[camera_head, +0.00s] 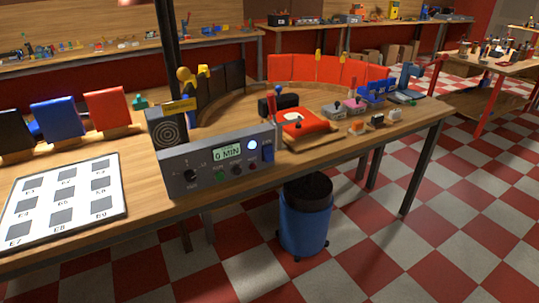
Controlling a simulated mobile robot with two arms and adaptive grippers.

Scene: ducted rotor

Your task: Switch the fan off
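A grey control box (212,178) stands at the front edge of the wooden workbench (140,195). Its green display (227,153) reads "0 MIN". A round pale-blue light (252,145) looks lit beside the display. A blue switch (268,151) sits at the right end of the front face; its small label is hard to read. A dark dial (190,176), a green button (221,176), a dark knob (236,170) and a red button (252,166) are also on the face. A square speaker-like grille (168,133) stands behind it; I cannot tell whether anything spins. Neither gripper is in view.
A white board (68,200) with labelled dark squares lies left of the box. A red pad (304,122) and small pedal-like boxes (356,127) lie to the right. A dark post (173,60) rises behind. A blue bin (304,225) stands on the checkered floor below.

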